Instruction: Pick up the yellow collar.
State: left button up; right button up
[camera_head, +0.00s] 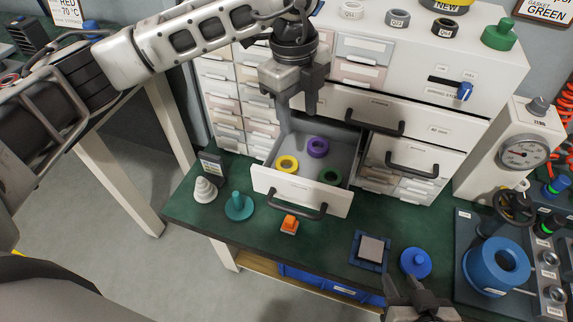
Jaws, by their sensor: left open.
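The yellow collar (287,171) lies in an open drawer (283,190), at its left side near the front. A purple collar (317,153) lies further back in the drawer and a green one (330,180) lies at the front right. My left gripper (298,104) is open and empty, pointing down above the back of the drawer, apart from the yellow collar. My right gripper (416,288) is at the bottom edge of the picture. Its fingers are spread, with nothing seen between them.
The white cabinet (490,75) stands behind the drawer. A black handle (297,207) is on the drawer front. An orange button block (289,226), a teal peg stand (239,206) and a white cone (204,190) stand nearby on the green bench. A gauge unit (500,165) stands at right.

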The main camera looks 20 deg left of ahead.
pick_arm(q)
jog(key=a+y, duration=0.1)
jog(key=a, duration=0.1)
send_over(287, 160)
jog(key=s, duration=0.2)
jog(key=shift+n, duration=0.4)
jog(key=f, duration=0.9)
jog(key=shift+w+d+p, duration=0.25)
jog(key=shift+d+p, duration=0.1)
jog(key=shift+p, duration=0.05)
jog(key=shift+w+a+f+p, duration=0.1)
jog(key=shift+f+p, duration=0.1)
jog(key=shift+f, duration=1.4)
jog(key=shift+a+f+p, duration=0.1)
jog(key=shift+f+p, duration=0.1)
jog(key=shift+f, duration=1.4)
jog(key=c, duration=0.8)
